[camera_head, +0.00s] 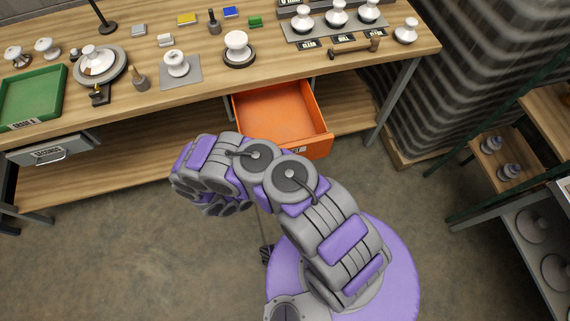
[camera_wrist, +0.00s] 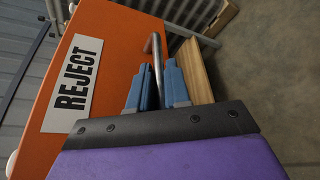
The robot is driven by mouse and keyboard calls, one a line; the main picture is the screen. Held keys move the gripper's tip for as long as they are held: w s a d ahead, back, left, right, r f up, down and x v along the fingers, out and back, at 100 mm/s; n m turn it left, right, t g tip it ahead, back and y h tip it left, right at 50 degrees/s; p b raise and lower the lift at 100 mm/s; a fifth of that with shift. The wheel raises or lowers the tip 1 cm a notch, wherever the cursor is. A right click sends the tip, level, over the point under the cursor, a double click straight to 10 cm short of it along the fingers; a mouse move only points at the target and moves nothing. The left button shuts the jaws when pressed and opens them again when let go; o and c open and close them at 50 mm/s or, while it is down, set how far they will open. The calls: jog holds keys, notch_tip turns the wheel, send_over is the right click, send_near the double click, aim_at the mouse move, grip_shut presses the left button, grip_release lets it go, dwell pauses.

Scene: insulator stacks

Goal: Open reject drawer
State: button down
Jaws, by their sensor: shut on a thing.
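The orange reject drawer (camera_head: 283,112) is pulled out from under the workbench, and its empty inside shows in the head view. In the wrist view its orange front (camera_wrist: 112,60) carries a white label reading REJECT (camera_wrist: 76,84). A metal bar handle (camera_wrist: 157,62) stands out from that front. My gripper (camera_wrist: 158,82) has its blue fingers shut on the handle, one finger on each side of it. In the head view my arm covers part of the drawer front, and the gripper itself is hidden.
The wooden workbench (camera_head: 205,88) holds several white insulators, a green tray (camera_head: 32,97) and small blocks. A grey drawer (camera_head: 50,151) is at the left under the bench. A shelf rack (camera_head: 505,190) stands at the right. The floor (camera_head: 120,260) at front left is clear.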

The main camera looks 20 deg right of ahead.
jog(key=c, duration=1.4)
grip_release()
jog(key=shift+c, duration=0.2)
jog(key=shift+a, duration=0.1)
jog(key=p+v, duration=0.2)
jog(key=v, duration=1.5)
